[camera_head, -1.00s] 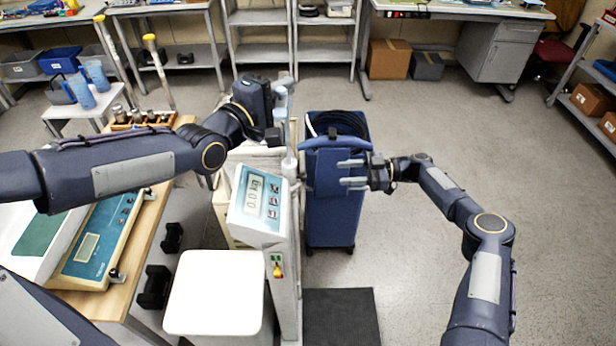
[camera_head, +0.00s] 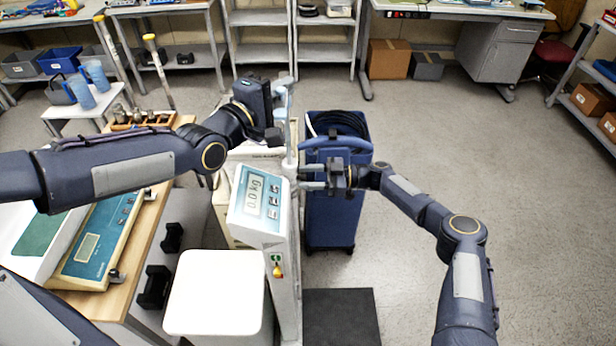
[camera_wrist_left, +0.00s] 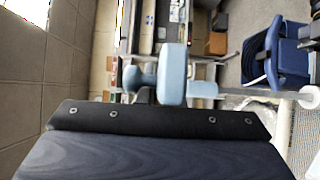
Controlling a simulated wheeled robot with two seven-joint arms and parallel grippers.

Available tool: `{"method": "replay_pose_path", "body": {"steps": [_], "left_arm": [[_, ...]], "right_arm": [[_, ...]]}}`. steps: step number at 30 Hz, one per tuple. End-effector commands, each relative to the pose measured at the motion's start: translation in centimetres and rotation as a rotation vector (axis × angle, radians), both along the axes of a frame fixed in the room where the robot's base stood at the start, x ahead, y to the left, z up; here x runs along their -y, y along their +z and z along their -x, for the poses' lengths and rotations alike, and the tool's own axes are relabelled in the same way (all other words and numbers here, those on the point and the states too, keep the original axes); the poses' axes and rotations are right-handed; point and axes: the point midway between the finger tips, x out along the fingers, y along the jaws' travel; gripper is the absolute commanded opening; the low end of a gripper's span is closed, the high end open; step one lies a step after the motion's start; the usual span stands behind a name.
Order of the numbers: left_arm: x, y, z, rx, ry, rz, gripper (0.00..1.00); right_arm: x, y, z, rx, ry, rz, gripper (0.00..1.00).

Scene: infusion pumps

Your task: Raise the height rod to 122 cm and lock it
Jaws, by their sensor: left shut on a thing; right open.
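The weighing scale's height rod (camera_head: 290,140) stands upright behind the display head (camera_head: 259,198), which reads 0.0 kg. My left gripper (camera_head: 281,112) is at the rod's top, shut on its light blue headpiece (camera_head: 288,92). The headpiece also shows in the left wrist view (camera_wrist_left: 173,74), in front of the dark gripper body. A pale collar (camera_head: 290,163) sits lower on the rod. My right gripper (camera_head: 308,179) is open beside the column below that collar, its fingers pointing left. I cannot tell whether they touch the column. The height marks are too small to read.
A blue bin (camera_head: 330,225) with black cable stands right behind my right gripper. A white seat (camera_head: 214,290) is in front of the column. A wooden bench (camera_head: 150,250) with another scale is at left. The floor at right is clear.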

Motion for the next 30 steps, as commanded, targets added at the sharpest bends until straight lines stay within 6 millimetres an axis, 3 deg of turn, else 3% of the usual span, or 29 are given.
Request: {"method": "replay_pose_path", "body": {"steps": [8, 18, 30], "left_arm": [[-0.03, 0.16, -0.04, 0.004, 0.001, 0.002, 0.0], [-0.03, 0.16, -0.04, 0.004, 0.001, 0.002, 0.0], [-0.03, 0.15, -0.04, 0.004, 0.001, 0.002, 0.0]], "right_arm": [[-0.14, 0.03, 0.0, 0.0, 0.0, 0.0, 0.45], [-0.11, 0.04, -0.02, 0.0, 0.0, 0.0, 0.0], [-0.11, 0.07, -0.03, -0.262, 0.0, 0.001, 0.0]]}}
